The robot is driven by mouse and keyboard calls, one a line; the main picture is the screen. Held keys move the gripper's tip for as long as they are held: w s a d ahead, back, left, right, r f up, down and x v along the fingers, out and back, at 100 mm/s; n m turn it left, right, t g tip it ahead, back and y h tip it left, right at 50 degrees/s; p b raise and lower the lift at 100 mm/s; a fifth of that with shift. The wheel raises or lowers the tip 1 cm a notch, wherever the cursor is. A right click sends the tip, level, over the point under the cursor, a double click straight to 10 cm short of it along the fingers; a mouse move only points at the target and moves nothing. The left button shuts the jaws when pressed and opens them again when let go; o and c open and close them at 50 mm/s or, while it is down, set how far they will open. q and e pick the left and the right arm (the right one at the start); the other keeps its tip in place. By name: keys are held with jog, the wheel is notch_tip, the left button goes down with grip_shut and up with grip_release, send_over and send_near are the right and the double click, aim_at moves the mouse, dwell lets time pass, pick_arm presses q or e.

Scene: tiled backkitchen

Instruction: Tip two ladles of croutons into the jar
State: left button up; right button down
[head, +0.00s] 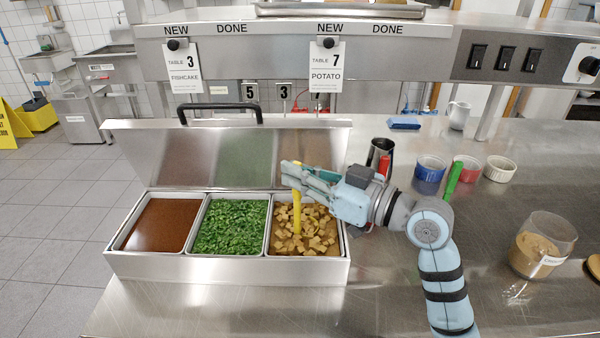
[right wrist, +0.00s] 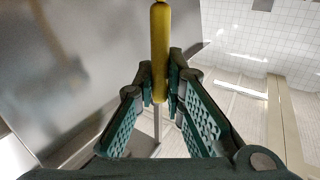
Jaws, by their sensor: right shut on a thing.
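My right gripper (head: 292,172) is shut on the yellow handle of the ladle (head: 297,208), above the crouton compartment. The handle stands nearly upright and its lower end reaches the croutons (head: 320,236); the ladle's bowl is not visible. In the right wrist view the yellow handle (right wrist: 160,50) is between the fingers (right wrist: 163,92). The croutons fill the right compartment of the steel container. The clear jar (head: 541,245) stands at the right of the counter, open, with tan contents and a white label. My left gripper is not in view.
The container's other compartments hold a brown filling (head: 160,224) and chopped greens (head: 231,226); its lid (head: 232,155) is raised behind. Blue, red and white ramekins (head: 498,168) stand behind my arm. A round lid (head: 594,267) lies at the right edge.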

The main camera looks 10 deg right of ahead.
notch_tip(320, 180, up, 9)
jog(key=p, duration=0.7)
jog(key=shift+f, duration=0.2)
